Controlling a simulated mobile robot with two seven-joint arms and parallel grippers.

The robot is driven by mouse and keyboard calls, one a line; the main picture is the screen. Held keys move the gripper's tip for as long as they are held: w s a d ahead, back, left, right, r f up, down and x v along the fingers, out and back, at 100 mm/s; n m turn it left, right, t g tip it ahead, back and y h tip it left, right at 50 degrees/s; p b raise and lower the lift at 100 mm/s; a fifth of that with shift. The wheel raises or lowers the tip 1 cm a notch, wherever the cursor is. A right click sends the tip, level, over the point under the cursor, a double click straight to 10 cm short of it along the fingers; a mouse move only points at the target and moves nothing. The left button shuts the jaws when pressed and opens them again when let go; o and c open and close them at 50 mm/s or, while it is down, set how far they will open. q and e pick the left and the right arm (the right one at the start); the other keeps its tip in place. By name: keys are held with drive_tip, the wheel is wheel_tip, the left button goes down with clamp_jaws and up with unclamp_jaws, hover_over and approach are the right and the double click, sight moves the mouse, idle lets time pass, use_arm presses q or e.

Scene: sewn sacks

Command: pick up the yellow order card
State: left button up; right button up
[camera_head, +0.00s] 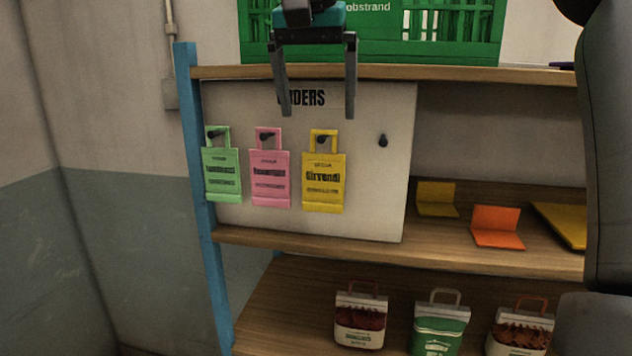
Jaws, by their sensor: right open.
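The yellow order card (323,180) hangs by its looped handle on a dark peg on the white orders board (380,125). It is the rightmost of three hanging cards, and its face is toward me. My right gripper (318,114) comes in from the top of the view. It is open and empty, fingers pointing down, one on each side in the picture, above the yellow card. Its fingers cover part of the board's heading. No contact with the card shows. My left gripper is not in view.
A pink card (269,178) and a green card (221,174) hang to the left. A bare peg (383,141) is to the right. A green crate (450,48) stands on the top shelf. Folded yellow and orange (497,227) pieces lie right; several small bags (361,320) stand below.

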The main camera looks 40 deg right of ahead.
hover_over(323, 164)
drive_tip(key=s+a, duration=0.2)
wheel_tip(323, 164, down, 4)
drive_tip(key=shift+x, duration=1.7)
drive_tip(key=p+x, duration=0.1)
drive_tip(key=x, duration=0.3)
drive_tip(key=shift+w+a+f, duration=0.1)
drive_tip(key=shift+f, duration=0.4)
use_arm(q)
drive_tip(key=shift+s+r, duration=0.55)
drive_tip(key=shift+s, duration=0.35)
use_arm(e)
drive_tip(key=shift+c, duration=0.2)
drive_tip(key=c, duration=1)
drive_tip(key=shift+o, duration=0.2)
